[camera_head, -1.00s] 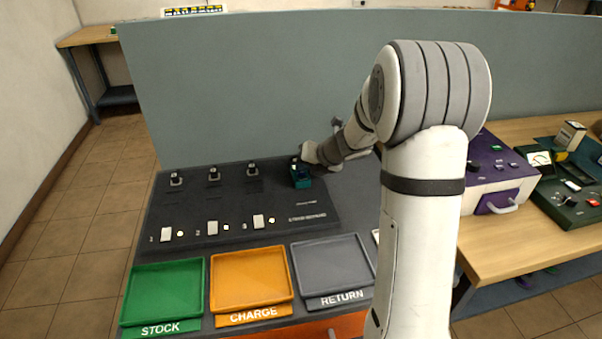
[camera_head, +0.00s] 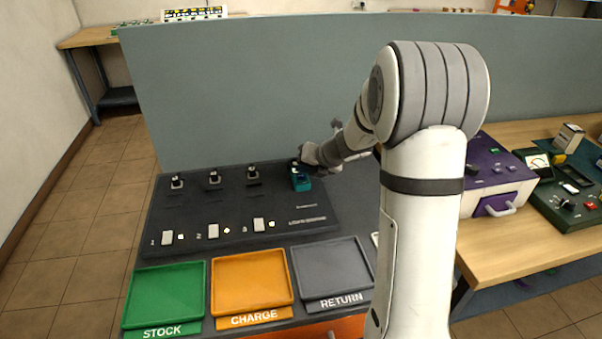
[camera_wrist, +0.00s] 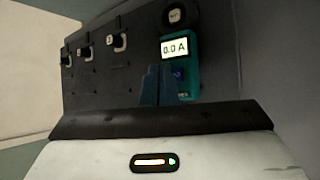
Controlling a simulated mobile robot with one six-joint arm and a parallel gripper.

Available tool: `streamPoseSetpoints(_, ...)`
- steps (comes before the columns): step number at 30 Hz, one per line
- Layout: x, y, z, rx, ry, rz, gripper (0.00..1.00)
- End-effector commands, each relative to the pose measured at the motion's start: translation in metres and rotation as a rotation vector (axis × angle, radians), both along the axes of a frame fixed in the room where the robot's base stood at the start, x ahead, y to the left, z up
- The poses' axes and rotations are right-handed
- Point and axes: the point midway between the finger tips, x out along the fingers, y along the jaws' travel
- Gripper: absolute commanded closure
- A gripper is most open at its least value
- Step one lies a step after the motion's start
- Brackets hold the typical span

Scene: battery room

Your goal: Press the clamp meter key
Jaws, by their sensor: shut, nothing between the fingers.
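The teal clamp meter (camera_head: 300,180) stands at the back right of the dark panel. In the wrist view the meter (camera_wrist: 190,82) shows a lit display (camera_wrist: 174,48) reading 0.0 A and a dark blue key (camera_wrist: 179,74) below it. My gripper (camera_wrist: 156,85) is shut and empty. Its blue-grey fingers appear just left of the key, over the meter's left edge; I cannot tell whether they touch it. In the head view my wrist is right beside the meter and the fingertips are hard to make out.
The dark panel (camera_head: 200,210) carries several knobs along its back and white switches along its front. Green (camera_head: 125,295), orange (camera_head: 214,290) and grey (camera_head: 296,275) trays lie in front. A blue-grey partition (camera_head: 230,90) stands behind. A purple device (camera_head: 515,180) sits on the right bench.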

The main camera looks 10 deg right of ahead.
Motion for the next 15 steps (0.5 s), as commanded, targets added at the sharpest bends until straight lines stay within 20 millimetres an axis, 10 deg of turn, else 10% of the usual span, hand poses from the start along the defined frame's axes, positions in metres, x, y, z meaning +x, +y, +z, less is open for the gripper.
streamPoseSetpoints(15, 0.0, 0.0004, 0.0104, 0.0, 0.0, 0.0, 1.0)
